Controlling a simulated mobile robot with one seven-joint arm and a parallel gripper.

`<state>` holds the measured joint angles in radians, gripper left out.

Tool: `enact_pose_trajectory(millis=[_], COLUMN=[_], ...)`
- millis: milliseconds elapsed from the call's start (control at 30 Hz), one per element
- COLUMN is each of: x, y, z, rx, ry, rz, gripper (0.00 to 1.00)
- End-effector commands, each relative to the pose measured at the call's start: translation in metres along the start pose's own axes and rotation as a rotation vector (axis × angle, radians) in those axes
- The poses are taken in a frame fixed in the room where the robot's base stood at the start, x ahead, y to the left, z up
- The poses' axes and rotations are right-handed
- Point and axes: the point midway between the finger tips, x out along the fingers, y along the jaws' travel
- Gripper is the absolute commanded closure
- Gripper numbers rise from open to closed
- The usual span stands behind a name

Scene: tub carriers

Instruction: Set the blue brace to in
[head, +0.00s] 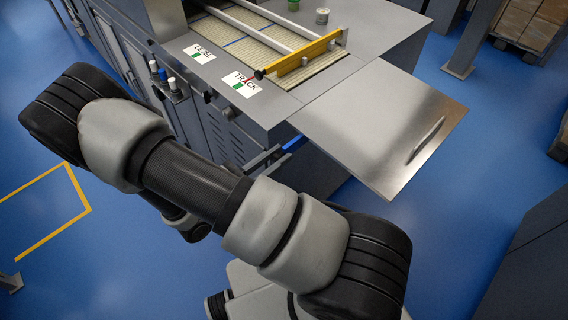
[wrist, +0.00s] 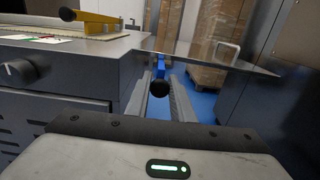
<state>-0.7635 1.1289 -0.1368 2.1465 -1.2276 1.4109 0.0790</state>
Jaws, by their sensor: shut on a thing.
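The blue brace (wrist: 161,66) is at the side of the grey machine, under the hinged metal leaf (wrist: 208,60), and ends in a round black knob (wrist: 159,88). In the head view a short blue part of the brace (head: 293,143) shows below the leaf (head: 375,130); the rest is hidden. The leaf looks about level with the machine top. My gripper (wrist: 161,84) is shut on the brace at its black knob, with one finger on each side.
The machine top carries a ribbed belt (head: 255,42), a yellow bar (head: 303,53) and labels reading LEVEL and TRACK (head: 243,84). Knobs sit on its front. A post (head: 475,40) and pallets of cartons (head: 530,22) stand beyond.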

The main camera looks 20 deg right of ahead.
Motion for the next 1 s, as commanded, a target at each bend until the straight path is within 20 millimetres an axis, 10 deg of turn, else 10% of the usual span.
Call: enact_pose_trajectory(millis=[167, 200, 267, 667, 1000], x=[-0.001, -0.001, -0.001, -0.007, -0.077], y=[0.002, 0.002, 0.002, 0.001, 0.002], z=[0.0, 0.0, 0.0, 0.0, -0.001], rx=[0.003, 0.003, 0.003, 0.002, 0.004], ry=[0.002, 0.002, 0.002, 0.001, 0.004], rz=[0.006, 0.006, 0.005, 0.004, 0.007], gripper=[1.0, 0.72, 0.62, 0.61, 0.61])
